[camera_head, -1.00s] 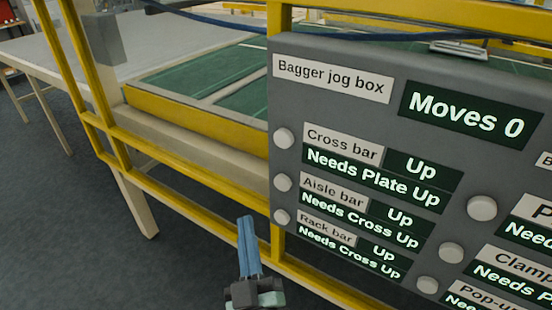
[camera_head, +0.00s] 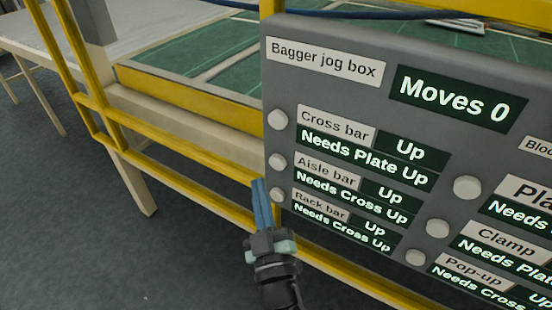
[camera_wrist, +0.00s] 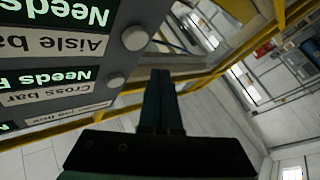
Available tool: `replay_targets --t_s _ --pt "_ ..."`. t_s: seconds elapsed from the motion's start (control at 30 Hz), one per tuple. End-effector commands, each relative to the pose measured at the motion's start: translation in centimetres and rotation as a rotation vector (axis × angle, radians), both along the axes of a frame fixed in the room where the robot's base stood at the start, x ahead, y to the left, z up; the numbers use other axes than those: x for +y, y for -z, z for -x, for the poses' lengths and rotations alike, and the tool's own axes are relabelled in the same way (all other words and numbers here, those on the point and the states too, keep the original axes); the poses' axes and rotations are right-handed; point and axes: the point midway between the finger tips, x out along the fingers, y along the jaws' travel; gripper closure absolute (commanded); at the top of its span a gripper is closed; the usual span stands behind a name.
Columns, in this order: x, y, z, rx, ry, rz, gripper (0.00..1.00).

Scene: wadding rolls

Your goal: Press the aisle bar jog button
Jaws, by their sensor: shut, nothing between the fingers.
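The jog box (camera_head: 400,50) is a grey panel with labels, green displays and round pale buttons. The aisle bar button (camera_head: 278,161) is at its left edge, beside the "Aisle bar" label, whose displays read "Up" and "Needs Cross Up". In the wrist view the panel appears upside down, with the aisle bar button (camera_wrist: 135,38) at upper left of the fingertips. My gripper (camera_head: 258,182) is shut and empty. Its blue fingers point up, with tips just left of and slightly below the button in the head view. I see no clear contact.
The cross bar button (camera_head: 278,119) is above and the rack bar button (camera_head: 277,195) close below. Yellow rails (camera_head: 180,178) run behind and left of the panel. A green-topped table (camera_head: 225,65) stands behind. Open floor (camera_head: 60,230) lies at left.

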Motion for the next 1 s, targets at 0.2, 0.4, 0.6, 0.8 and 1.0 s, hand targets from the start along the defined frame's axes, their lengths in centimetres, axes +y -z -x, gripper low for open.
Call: replay_targets --t_s 0.2,0.4,0.6,0.8,1.0 --pt "-1.5 -0.1 -2.0 0.0 0.002 0.001 1.0" --pt "-2.0 0.0 -2.6 0.0 0.001 0.0 1.0" --pt "-2.0 0.1 -2.7 0.001 0.0 0.0 1.0" --pt "-2.0 0.0 -2.7 0.001 0.0 0.0 1.0" --pt "-2.0 0.0 -2.7 0.001 0.0 0.0 1.0"
